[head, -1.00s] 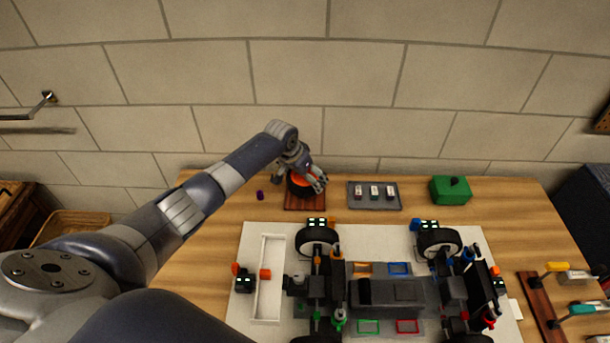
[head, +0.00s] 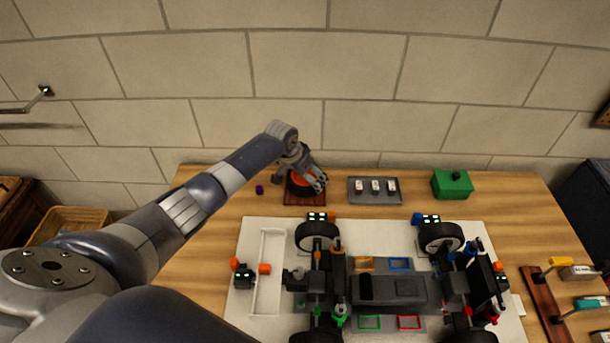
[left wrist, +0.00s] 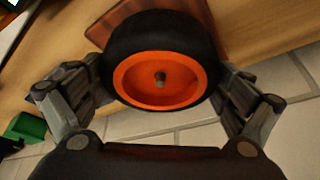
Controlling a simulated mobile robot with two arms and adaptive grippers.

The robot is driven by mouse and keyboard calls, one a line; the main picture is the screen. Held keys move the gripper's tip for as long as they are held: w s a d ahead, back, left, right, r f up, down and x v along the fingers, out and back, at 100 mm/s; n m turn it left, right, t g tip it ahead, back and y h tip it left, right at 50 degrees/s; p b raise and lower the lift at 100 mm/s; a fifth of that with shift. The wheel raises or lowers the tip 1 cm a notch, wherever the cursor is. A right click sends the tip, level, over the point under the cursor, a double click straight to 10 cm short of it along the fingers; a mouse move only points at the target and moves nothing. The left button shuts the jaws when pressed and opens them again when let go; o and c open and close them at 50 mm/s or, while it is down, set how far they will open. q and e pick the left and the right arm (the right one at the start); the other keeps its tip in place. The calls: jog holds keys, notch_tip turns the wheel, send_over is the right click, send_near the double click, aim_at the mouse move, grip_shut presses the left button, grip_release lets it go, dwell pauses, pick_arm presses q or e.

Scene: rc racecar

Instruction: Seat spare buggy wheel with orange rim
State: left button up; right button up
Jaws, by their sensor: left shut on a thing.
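The spare wheel, a black tyre with an orange rim, is at the back of the table on a reddish-brown wooden board (head: 292,200). It fills the middle of the left wrist view (left wrist: 160,75), with a grey pin or hub at its centre. My left gripper (head: 308,182) is shut on the wheel, one finger on each side of the tyre. In the head view the gripper hides part of the wheel. The buggy chassis (head: 390,292) lies on a white mat in front, with black and white wheels (head: 317,236) on its corners. My right gripper is not in view.
A grey tray (head: 375,198) with small blocks and a green box (head: 452,184) stand right of the board. A white-framed tray (head: 267,272) lies left of the buggy. A tool rack (head: 543,300) is at the right. A tiled wall rises behind the table.

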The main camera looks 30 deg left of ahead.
pick_arm(q)
jog(key=shift+f, duration=0.2)
jog(key=o, duration=0.9)
jog(key=shift+c, duration=0.2)
jog(key=v, duration=1.2)
